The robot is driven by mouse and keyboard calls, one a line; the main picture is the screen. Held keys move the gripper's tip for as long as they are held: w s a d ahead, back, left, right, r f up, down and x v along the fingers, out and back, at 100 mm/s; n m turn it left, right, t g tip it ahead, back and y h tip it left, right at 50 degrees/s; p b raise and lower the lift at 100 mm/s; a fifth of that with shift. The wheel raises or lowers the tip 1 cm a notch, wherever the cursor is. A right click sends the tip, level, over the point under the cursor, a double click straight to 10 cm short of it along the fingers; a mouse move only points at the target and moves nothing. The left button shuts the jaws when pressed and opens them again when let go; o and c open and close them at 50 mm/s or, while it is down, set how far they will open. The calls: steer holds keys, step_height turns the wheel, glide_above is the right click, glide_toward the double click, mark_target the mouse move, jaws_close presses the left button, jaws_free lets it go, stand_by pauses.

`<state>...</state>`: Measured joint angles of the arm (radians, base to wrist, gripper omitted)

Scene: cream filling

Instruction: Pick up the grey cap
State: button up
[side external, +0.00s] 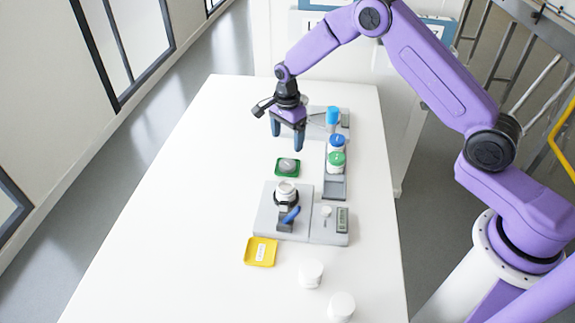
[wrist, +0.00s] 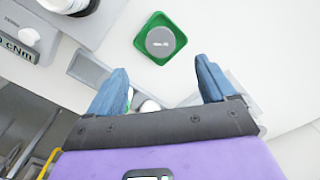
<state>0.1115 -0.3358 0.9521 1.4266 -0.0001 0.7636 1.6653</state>
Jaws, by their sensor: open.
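The grey cap (side external: 287,165) lies in a small green tray (side external: 278,173) on the white table. In the wrist view the grey cap (wrist: 160,42) shows as a round disc with dark lettering, inside the green tray (wrist: 141,40). My gripper (side external: 286,142) is above the table, behind the green tray in the side view, pointing down. Its two blue fingers are spread apart and empty. In the wrist view my gripper (wrist: 163,84) has the cap beyond its fingertips, near the middle between them, not touching it.
A grey device (side external: 265,223) holding an open white jar (side external: 286,190) stands in front of the green tray. A grey rack (side external: 334,188) with blue-capped (side external: 337,142) and green-capped (side external: 337,160) jars is to the right. A yellow tray (side external: 249,252) and two white jars (side external: 311,273) stand nearer the front. The table's left side is clear.

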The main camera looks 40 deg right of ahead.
mark_target(288, 164)
step_height(288, 164, down, 10)
steer(key=shift+d+r, duration=0.15)
stand_by(0.4)
steer(key=c, duration=1.1)
